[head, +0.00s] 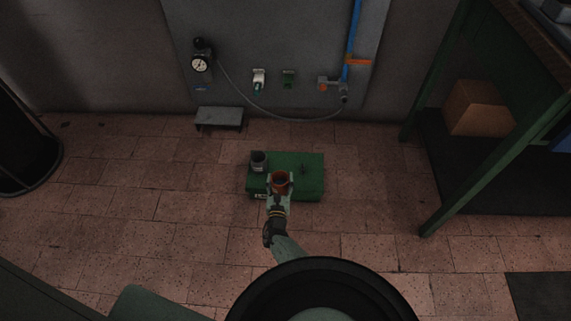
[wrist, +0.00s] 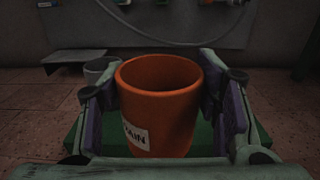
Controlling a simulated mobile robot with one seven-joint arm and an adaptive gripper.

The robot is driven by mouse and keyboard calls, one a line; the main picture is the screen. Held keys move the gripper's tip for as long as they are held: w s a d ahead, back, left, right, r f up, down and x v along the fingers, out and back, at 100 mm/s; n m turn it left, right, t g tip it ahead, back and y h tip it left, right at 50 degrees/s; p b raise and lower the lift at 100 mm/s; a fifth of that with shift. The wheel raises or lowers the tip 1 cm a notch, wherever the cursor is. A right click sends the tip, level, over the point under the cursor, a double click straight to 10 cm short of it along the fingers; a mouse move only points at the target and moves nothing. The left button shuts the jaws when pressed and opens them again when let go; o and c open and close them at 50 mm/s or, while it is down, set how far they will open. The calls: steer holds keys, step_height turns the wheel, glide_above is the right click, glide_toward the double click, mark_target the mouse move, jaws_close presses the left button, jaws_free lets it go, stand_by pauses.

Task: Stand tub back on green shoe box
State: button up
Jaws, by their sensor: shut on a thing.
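An orange tub (head: 280,182) with a white label is held upright in my gripper (head: 280,190). In the wrist view the tub (wrist: 160,100) fills the space between the two fingers, with its open rim up. The green shoe box (head: 312,185) is on the tiled floor, and the tub is over its front left part. I cannot tell whether the tub's base touches the lid. The box also shows in the wrist view (wrist: 203,140), largely hidden by the tub and fingers.
A grey cup-like tub (head: 258,163) stands on the box's left end, close behind the orange one. A small dark item (head: 303,169) is on the lid to the right. A low grey step (head: 219,117) is by the wall. A green bench frame (head: 470,175) stands right.

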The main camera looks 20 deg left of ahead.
steer(key=shift+w+a+f+b, duration=0.45)
steer(key=shift+w+f+b, duration=0.35)
steer(key=shift+w+b, duration=1.5)
steer(key=shift+w+a+f+b, duration=0.4)
steer(key=shift+w+f+b, duration=0.45)
steer(key=shift+w+b, duration=1.4)
steer(key=shift+w+a+f+b, duration=0.45)
steer(key=shift+w+f+b, duration=0.35)
steer(key=shift+w+b, duration=1.5)
steer(key=shift+w, duration=0.15)
steer(key=shift+f, duration=0.3)
steer(key=o, duration=1.3)
steer(key=shift+r, duration=0.1)
